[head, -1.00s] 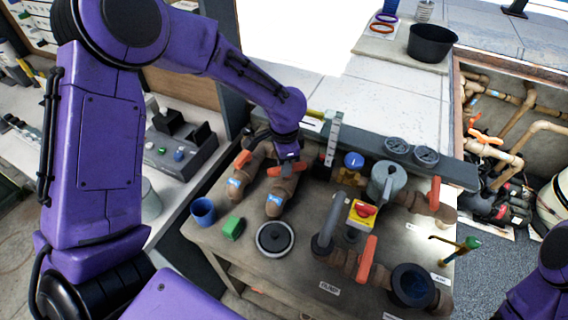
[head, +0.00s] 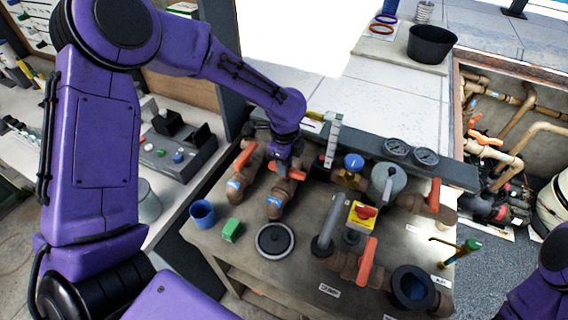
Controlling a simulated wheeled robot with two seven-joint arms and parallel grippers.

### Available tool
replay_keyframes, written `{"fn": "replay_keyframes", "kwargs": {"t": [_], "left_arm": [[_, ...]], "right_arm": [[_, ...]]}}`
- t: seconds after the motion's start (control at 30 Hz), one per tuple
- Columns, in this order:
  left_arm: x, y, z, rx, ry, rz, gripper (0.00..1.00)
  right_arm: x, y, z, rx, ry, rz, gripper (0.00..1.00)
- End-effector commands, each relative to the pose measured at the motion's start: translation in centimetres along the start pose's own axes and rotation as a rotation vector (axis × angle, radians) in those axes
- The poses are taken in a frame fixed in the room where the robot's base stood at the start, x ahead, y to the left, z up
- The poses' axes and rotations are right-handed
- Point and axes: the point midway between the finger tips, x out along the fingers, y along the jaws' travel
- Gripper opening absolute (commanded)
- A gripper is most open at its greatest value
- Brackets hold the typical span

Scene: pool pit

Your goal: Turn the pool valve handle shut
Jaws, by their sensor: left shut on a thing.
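My left gripper (head: 283,166) reaches down from the purple arm onto an orange valve handle (head: 297,174) and is shut on it. The handle sits on top of a brown pipe valve with a blue label and lies roughly crosswise to the pipe (head: 275,204). My fingers hide the handle's middle. A second orange handle (head: 244,157) is just left, along its own brown pipe with a blue label. My right gripper is out of view; only part of that arm shows at the lower right.
Right of the gripper stand a blue knob (head: 354,160), a red-and-yellow switch (head: 362,213), gauges (head: 397,147) and more orange handles (head: 367,261).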

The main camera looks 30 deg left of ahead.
Motion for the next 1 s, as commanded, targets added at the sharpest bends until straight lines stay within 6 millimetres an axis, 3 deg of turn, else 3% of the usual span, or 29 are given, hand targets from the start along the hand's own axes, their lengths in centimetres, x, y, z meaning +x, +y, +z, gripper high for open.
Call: {"fn": "replay_keyframes", "kwargs": {"t": [0.57,0.6,0.63,1.0], "left_arm": [[0.3,0.29,-0.19,0.03,0.002,0.008,0.0],[0.31,0.3,-0.19,0.031,0.002,0.009,0.34],[0.29,0.28,-0.18,0.03,0.002,0.008,0.44],[-0.51,0.04,-0.02,0.025,0.001,0.0,0.47]], "right_arm": [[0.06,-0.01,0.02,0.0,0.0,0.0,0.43],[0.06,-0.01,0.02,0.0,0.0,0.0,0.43],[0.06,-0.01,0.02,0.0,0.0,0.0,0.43],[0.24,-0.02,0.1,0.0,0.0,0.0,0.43]]}}
